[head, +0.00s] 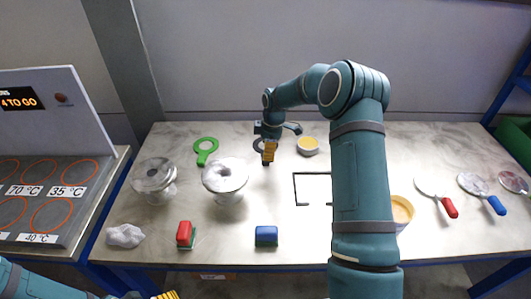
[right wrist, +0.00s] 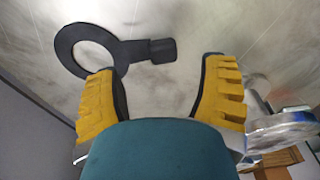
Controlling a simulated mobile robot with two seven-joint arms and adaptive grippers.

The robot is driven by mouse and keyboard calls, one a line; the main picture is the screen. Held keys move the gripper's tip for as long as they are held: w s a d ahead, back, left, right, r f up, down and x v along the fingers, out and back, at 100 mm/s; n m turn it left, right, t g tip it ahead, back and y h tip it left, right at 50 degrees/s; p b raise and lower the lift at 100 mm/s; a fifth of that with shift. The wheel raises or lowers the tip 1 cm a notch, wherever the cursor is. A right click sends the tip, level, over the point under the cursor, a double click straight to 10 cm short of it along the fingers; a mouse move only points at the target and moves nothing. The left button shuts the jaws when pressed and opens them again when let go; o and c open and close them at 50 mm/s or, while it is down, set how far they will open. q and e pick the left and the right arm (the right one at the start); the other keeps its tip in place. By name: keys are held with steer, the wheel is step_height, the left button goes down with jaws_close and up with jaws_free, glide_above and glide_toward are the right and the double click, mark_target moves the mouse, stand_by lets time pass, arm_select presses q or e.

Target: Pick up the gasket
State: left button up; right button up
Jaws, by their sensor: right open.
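A dark flat ring gasket with a short tab (right wrist: 65,50) lies on the table in the right wrist view. In the head view the dark ring (head: 258,145) shows only partly behind my right gripper (head: 268,152). A green ring with a handle (head: 205,150) lies to its left. In the right wrist view my right gripper (right wrist: 158,68) is open, its yellow fingers apart with nothing between them. The dark tab lies beyond the fingertips, between them in the picture. Only a yellow bit of my left gripper (head: 165,295) shows at the bottom edge; its opening is hidden.
Two flanged vessels (head: 153,177) (head: 225,177) stand left of centre. A bowl (head: 308,146) stands right of the gripper, another (head: 402,211) beside my right arm. Red (head: 185,232) and blue (head: 266,236) blocks and a white cloth (head: 126,235) lie in front. Several handled discs lie right.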

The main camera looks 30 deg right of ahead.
steer(key=f, duration=0.3)
steer(key=a+f, duration=0.1)
steer(key=f, duration=0.1)
steer(key=shift+w, duration=0.1)
jaws_close()
